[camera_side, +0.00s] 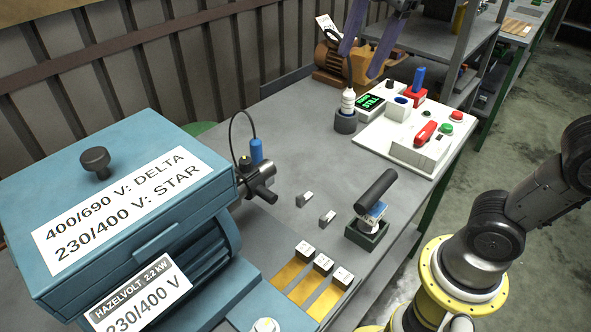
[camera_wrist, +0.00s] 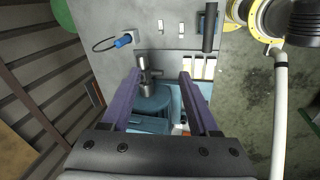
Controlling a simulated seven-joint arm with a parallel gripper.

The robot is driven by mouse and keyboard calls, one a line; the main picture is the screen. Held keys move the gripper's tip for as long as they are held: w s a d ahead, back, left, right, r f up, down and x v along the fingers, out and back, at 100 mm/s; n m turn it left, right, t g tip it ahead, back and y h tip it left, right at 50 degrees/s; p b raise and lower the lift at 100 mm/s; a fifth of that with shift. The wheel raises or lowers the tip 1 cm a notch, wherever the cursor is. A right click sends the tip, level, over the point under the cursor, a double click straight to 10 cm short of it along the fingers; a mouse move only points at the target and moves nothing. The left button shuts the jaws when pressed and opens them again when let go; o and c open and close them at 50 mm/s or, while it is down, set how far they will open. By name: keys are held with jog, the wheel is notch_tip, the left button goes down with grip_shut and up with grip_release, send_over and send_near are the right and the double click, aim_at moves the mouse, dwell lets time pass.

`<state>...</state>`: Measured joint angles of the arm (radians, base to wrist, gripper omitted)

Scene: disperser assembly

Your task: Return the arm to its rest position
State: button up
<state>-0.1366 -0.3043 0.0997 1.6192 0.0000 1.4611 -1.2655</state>
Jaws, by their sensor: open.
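My gripper (camera_side: 359,62) shows at the top of the side view as two purple fingers pointing down, in front of the far part of the bench. In the wrist view my gripper (camera_wrist: 161,74) has its purple fingers spread apart, with nothing held between them. The gap between the fingers looks over a blue motor housing (camera_wrist: 150,105) and a grey cylindrical part (camera_wrist: 146,78), both well below the tips. The fingers appear clear of everything on the bench.
The large blue motor box (camera_side: 130,190) fills the left of the grey bench (camera_side: 300,140). A black-handled tool stands in a green holder (camera_side: 368,234). A white control panel (camera_side: 395,145) and a brown motor (camera_side: 335,65) lie farther back. Free bench surface lies in the middle.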

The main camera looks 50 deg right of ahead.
jog(key=s+d+f+m+t, duration=0.2)
jog(key=s+d+f+m, duration=0.1)
jog(key=s+f+m, duration=0.8)
notch_tip(320, 180, down, 4)
jog(key=m, duration=0.5)
jog(key=shift+d+t, duration=0.3)
jog(key=shift+d, duration=0.05)
jog(key=shift+f, duration=0.1)
